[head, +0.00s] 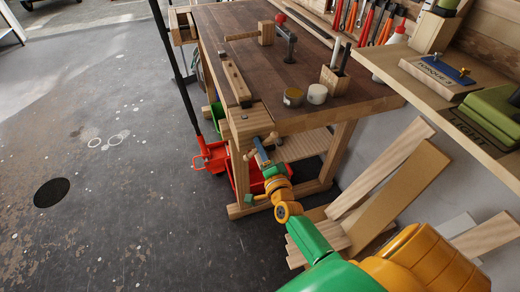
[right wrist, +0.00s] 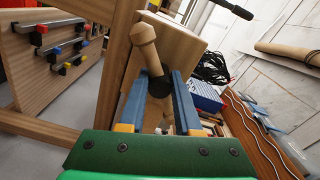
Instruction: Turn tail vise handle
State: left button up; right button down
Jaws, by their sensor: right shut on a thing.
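The tail vise (head: 247,121) is a pale wooden block at the near corner of the workbench (head: 330,122). Its handle (head: 272,138) is a wooden bar with rounded knobs on the front of the block. In the right wrist view the handle (right wrist: 144,36) slants up and left from a dark hub (right wrist: 159,84). My right gripper (head: 260,151) has its blue fingers around the handle at the hub. In the right wrist view the gripper (right wrist: 161,76) is shut on it, with the lower part of the handle partly hidden. My left gripper is out of view.
A shelf (head: 430,75) with a green box overhangs on the right. Wooden boards (head: 395,190) lean below it, beside my right arm. A red jack (head: 208,157) stands on the floor left of the bench. The floor at left is open.

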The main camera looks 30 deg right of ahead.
jog(key=m, duration=0.2)
jog(key=m+b, duration=0.1)
jog(key=m, duration=0.1)
jog(key=f+m, duration=0.1)
jog(key=m, duration=0.1)
jog(key=shift+s+m+b, duration=0.15)
jog(key=shift+m+b, duration=0.15)
jog(key=m+b, duration=0.1)
jog(key=m, duration=0.5)
jog(key=m+b, duration=0.1)
jog(key=m, duration=0.4)
jog(key=shift+r+m, duration=0.15)
jog(key=shift+m, duration=0.15)
jog(key=m, duration=0.5)
jog(key=shift+r, duration=0.15)
jog(key=shift+c, duration=2.2)
grip_release()
jog(key=shift+r, duration=0.2)
jog(key=b+v, duration=0.1)
jog(key=v, duration=0.6)
